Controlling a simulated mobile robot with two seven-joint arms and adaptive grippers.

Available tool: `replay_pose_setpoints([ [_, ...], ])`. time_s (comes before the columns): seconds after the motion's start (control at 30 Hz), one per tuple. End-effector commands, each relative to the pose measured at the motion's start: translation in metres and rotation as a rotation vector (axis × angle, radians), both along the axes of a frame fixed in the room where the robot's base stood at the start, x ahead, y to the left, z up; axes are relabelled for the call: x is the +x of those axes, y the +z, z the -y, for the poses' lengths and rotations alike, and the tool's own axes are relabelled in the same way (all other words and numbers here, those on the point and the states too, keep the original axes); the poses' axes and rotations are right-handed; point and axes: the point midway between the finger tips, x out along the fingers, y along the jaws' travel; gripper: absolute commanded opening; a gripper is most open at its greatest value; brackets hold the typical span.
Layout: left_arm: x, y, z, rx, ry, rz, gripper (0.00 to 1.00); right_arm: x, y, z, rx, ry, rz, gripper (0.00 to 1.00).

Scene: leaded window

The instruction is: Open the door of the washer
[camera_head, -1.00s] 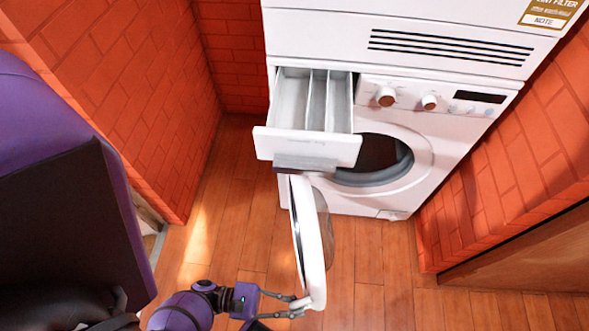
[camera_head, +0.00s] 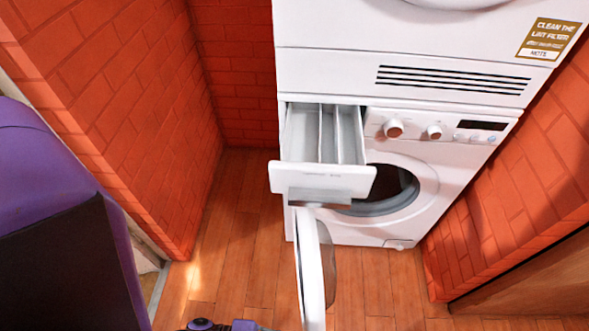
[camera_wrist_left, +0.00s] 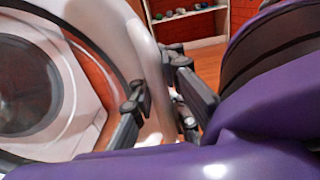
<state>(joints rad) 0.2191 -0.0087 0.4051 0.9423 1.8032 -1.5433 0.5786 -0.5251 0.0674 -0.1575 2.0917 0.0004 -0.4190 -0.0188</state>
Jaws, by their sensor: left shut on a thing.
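The white washer (camera_head: 428,215) stands under a second white appliance, its round drum opening (camera_head: 385,190) uncovered. Its round door (camera_head: 312,265) is swung well out from the front and seen nearly edge-on in the head view, running past the bottom edge. In the left wrist view the door's pale rim (camera_wrist_left: 146,60) passes between the fingers of my left gripper (camera_wrist_left: 157,75), which is shut on it. In the head view only a bit of the left arm shows at the bottom edge; the fingers are out of frame. My right gripper is not in view.
The detergent drawer (camera_head: 322,180) is pulled out above the door's hinge side. Red brick walls (camera_head: 120,120) stand on both sides. The wooden floor (camera_head: 235,245) is clear left of the door. A shelf (camera_wrist_left: 190,22) with small items shows in the left wrist view.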

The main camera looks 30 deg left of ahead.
Motion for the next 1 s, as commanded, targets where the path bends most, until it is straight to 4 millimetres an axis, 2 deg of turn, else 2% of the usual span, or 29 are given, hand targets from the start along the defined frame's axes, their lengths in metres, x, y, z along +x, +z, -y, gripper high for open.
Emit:
replay_pose_setpoints([
  [0.03, 0.002, -0.001, -0.002, 0.002, 0.006, -0.004, 0.0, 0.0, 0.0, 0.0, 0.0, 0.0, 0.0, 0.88],
  [0.07, 0.002, -0.001, -0.002, 0.002, 0.006, -0.004, 0.09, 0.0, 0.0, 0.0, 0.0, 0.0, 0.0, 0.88],
  [0.17, 0.002, 0.0, -0.002, 0.002, 0.005, -0.002, 0.22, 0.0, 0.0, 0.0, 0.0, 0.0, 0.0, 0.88],
  [0.47, 0.0, 0.0, -0.001, 0.0, 0.002, -0.001, 0.22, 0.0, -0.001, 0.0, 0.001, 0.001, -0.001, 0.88],
  [0.57, -0.003, 0.0, -0.006, 0.001, 0.002, -0.002, 0.22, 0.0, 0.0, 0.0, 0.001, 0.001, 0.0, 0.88],
  [0.67, -0.01, -0.001, -0.018, 0.002, 0.002, -0.004, 0.22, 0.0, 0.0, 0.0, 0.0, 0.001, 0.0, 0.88],
  [1.0, -0.045, -0.001, -0.08, 0.003, 0.003, -0.004, 0.22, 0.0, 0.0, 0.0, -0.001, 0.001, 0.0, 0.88],
])
